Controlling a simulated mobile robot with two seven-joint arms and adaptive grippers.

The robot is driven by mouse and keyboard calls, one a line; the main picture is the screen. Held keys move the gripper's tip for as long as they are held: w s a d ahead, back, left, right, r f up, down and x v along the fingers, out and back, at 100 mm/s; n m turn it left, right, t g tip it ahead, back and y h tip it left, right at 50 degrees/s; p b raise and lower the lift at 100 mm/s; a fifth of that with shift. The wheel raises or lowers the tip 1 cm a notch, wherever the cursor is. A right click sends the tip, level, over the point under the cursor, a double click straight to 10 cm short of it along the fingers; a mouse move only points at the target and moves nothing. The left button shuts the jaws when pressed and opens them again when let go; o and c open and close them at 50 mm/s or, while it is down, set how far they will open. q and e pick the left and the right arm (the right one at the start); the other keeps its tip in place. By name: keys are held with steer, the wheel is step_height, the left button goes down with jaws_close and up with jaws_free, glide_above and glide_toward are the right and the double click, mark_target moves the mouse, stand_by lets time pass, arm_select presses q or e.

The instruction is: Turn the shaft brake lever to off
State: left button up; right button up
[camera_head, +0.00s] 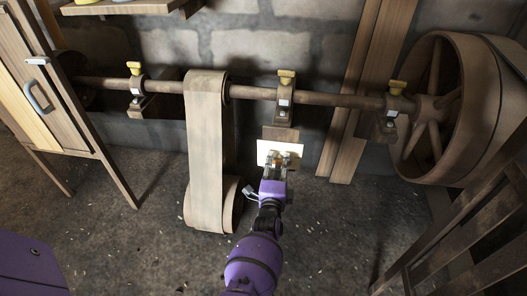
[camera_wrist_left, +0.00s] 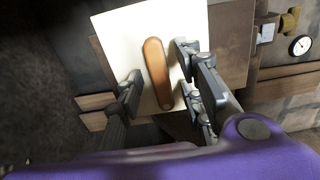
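The brake lever (camera_wrist_left: 157,73) is an orange-brown handle on a pale plate (camera_wrist_left: 112,35). In the left wrist view it stands nearly upright, its top tilted slightly left. The plate also shows in the head view (camera_head: 265,147), below the middle shaft bearing. There my gripper hides the lever. My left gripper (camera_head: 287,158) is open in front of the plate. In the wrist view its fingers (camera_wrist_left: 158,64) are apart, one on each side of the lever, with a visible gap on the left; contact on the right cannot be told. My right gripper is not in view.
A shaft (camera_head: 255,92) runs along the wall above, with bearings topped by yellow caps (camera_head: 286,76). A wide belt (camera_head: 207,140) hangs left of my gripper. A large belt wheel (camera_head: 433,110) is at right. A slatted wooden frame (camera_head: 470,235) stands lower right. A round gauge (camera_wrist_left: 299,45) shows in the wrist view.

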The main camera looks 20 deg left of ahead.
arm_select(q)
steer(key=shift+w+r, duration=0.1)
steer(key=shift+r, duration=0.05)
jaws_close()
steer(key=shift+d, duration=0.1)
steer(key=n, duration=0.4)
steer(key=shift+n, duration=0.3)
steer(key=n, duration=0.4)
steer(key=shift+n, duration=0.3)
steer(key=n, duration=0.4)
steer(key=shift+n, duration=2.4)
